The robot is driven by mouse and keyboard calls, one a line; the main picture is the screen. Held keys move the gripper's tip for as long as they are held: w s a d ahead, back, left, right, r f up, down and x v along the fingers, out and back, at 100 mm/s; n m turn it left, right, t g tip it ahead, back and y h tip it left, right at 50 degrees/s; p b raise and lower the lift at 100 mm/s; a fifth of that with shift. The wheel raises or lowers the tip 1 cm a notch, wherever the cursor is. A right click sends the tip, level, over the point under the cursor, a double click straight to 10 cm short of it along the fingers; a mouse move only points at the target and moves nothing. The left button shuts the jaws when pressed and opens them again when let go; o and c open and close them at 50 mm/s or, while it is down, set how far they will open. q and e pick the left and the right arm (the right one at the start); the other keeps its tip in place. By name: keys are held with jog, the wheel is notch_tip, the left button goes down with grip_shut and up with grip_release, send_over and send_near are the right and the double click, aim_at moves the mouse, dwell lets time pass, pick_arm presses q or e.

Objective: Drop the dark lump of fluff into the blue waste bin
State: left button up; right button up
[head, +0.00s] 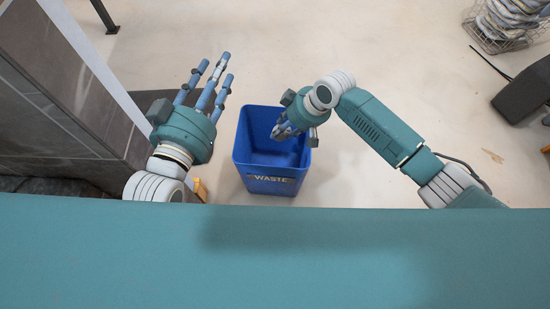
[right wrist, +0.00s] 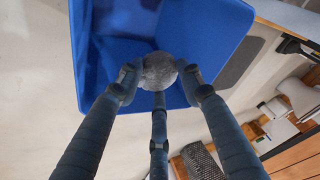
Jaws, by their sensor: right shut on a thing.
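The blue waste bin (head: 270,184) stands on the floor in the middle of the head view, with WASTE written on its front. It also fills the upper part of the right wrist view (right wrist: 90,30). My right gripper (head: 284,131) is over the bin's opening. In the right wrist view its fingers (right wrist: 160,80) are shut on the grey lump of fluff (right wrist: 159,70), with the bin's inside behind it. The lump is hidden by the hand in the head view. My left gripper (head: 206,82) is open and empty, left of the bin, fingers spread.
A wire basket (head: 500,35) with folded items stands at the top right. A dark object (head: 525,92) is at the right edge. A grey tiled block (head: 50,110) is at the left. The pale floor around the bin is mostly clear.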

jog(key=o, duration=1.1)
jog(key=v, duration=1.2)
jog(key=shift+a, duration=0.1)
